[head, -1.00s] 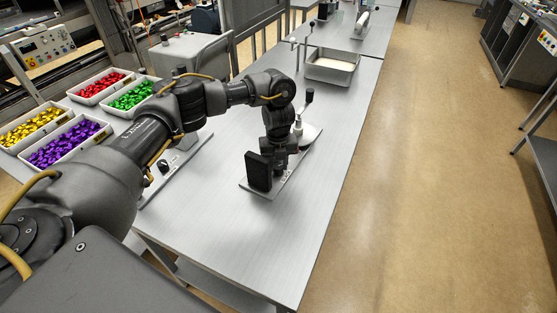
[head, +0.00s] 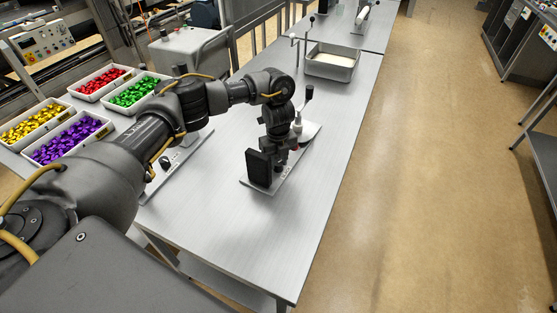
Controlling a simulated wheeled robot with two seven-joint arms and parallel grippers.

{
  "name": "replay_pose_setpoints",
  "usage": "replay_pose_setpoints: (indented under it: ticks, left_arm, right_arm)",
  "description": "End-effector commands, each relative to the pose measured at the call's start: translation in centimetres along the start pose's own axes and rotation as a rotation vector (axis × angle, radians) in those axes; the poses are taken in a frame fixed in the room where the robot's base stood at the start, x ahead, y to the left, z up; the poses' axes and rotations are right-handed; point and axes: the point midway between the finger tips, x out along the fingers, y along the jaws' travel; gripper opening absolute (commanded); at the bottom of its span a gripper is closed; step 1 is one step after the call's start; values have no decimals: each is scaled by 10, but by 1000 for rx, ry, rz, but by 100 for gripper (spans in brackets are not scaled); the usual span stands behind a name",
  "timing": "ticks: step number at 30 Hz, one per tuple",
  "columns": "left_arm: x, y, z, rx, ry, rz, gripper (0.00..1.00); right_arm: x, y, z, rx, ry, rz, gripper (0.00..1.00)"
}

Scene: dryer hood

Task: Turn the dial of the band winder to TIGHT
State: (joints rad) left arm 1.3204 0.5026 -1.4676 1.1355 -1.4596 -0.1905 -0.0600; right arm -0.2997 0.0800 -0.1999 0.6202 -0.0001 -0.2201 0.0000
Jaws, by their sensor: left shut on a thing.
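The band winder appears to be the device on the table with a pale base plate (head: 289,180), a whitish round part (head: 309,131) and an upright crank with a black knob (head: 308,91). My left gripper (head: 274,172) points down over the near part of this plate. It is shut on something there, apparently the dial. The gripper hides the dial, so its pointer and setting cannot be read. Small markings on the plate are too small to read. My right gripper is not in view.
Left of the winder lies another plate with a black knob (head: 165,162). Trays of purple (head: 67,138), yellow, green and red pieces stand at the far left. The table's near right part is clear.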

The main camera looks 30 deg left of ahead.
Motion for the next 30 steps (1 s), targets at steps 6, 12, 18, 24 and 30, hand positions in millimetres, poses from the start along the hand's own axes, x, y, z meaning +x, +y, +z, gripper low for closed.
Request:
replay_pose_setpoints:
  ticks: [6,12,18,24,30]
  left_arm:
    - [0,0,0,1,0,0,52]
    - [0,0,0,1,0,0,52]
    - [-12,-1,0,4,-2,-2,52]
    - [-50,-1,1,6,-4,-4,52]
    - [-86,0,1,3,-4,-1,52]
  right_arm:
    - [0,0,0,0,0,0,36]
    - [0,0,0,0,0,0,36]
    - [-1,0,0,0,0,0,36]
    - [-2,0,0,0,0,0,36]
    - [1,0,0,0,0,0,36]
